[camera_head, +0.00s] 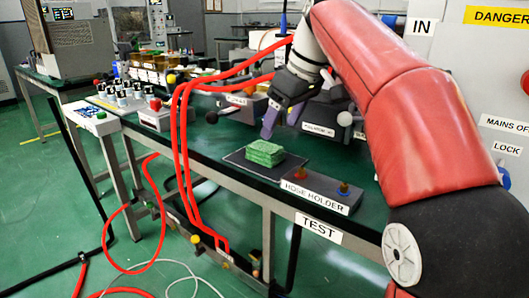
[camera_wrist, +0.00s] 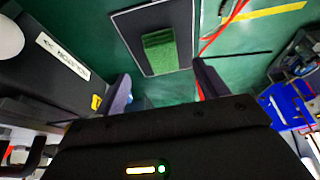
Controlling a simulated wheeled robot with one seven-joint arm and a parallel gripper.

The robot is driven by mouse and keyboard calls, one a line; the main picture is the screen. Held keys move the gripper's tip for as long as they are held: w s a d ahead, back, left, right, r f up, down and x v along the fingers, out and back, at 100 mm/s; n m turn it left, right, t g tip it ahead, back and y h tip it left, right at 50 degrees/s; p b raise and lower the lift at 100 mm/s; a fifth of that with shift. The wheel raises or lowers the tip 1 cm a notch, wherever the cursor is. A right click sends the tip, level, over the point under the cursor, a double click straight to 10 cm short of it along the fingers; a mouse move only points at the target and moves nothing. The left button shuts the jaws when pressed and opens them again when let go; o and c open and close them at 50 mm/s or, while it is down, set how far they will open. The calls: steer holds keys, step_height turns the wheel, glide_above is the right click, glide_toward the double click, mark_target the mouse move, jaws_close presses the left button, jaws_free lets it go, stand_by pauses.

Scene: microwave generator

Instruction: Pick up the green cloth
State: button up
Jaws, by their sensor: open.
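The green cloth (camera_head: 265,152) is a folded stack lying on a dark mat (camera_head: 237,160) near the front edge of the green bench. In the wrist view the cloth (camera_wrist: 160,52) lies on the mat (camera_wrist: 125,27), ahead of and between the fingers. My gripper (camera_head: 281,118) is open and empty, above and behind the cloth in the head view. Its two fingers (camera_wrist: 162,90) show apart in the wrist view, with a gap to the cloth. Nothing hides the cloth in either view.
A grey hose holder block (camera_head: 312,190) with knobs stands right of the mat. Red hoses (camera_head: 182,150) hang over the bench edge on the left. An isolator box (camera_head: 325,129) stands behind my gripper. Several small jars (camera_head: 122,92) stand at the far left.

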mark_target(266, 146)
steer(key=x, duration=0.2)
steer(key=shift+a+f+b, duration=0.2)
steer(key=shift+b, duration=0.2)
steer(key=x, duration=0.2)
steer(key=b+x, duration=0.1)
steer(key=x, duration=0.2)
steer(key=shift+w+a+r, duration=0.15)
steer(key=shift+w+a, duration=0.05)
steer(key=shift+a, duration=0.2)
steer(key=shift+c, duration=0.3)
steer(key=c, duration=1)
